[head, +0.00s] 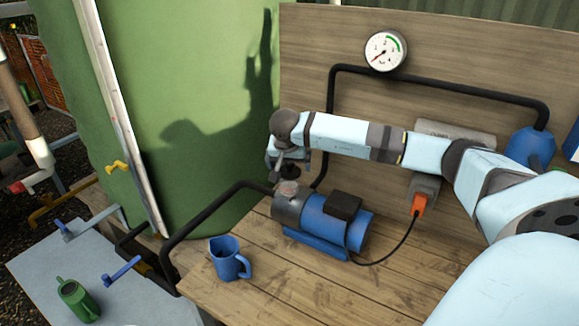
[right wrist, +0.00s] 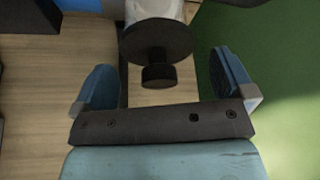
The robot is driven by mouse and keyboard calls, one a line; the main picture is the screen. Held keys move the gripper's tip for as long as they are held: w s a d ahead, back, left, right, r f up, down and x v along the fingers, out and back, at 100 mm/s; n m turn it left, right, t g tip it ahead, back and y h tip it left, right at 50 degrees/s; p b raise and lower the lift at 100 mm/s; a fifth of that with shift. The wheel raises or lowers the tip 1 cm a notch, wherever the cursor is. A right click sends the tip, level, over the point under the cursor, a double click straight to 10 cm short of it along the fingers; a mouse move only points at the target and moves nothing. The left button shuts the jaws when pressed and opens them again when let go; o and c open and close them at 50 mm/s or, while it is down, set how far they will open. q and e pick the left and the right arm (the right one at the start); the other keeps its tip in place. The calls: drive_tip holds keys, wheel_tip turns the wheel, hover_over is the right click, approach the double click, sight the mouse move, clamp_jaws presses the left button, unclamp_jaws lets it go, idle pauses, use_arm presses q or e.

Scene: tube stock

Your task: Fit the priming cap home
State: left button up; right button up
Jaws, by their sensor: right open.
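The black priming cap (head: 290,172), a wide disc with a smaller knob, is at the top of the pale port (head: 288,188) on the blue and grey pump (head: 325,218). I cannot tell how fully it is seated. My right gripper (head: 287,161) is above the pump and around the cap. In the right wrist view, the cap (right wrist: 158,42) shows between the open fingers of my right gripper (right wrist: 164,80), with a gap on both sides and no finger touching it. My left gripper is not in view.
A blue jug (head: 228,262) stands on the wooden bench (head: 290,290), left of the pump. A black pipe (head: 190,222) runs beside the green tank (head: 190,120). A gauge (head: 385,50) hangs on the back board. A green can (head: 77,300) stands on the lower grey surface.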

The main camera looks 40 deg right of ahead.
drive_tip(key=v, duration=1.2)
drive_tip(key=shift+b, duration=0.4)
drive_tip(key=shift+a, duration=0.15)
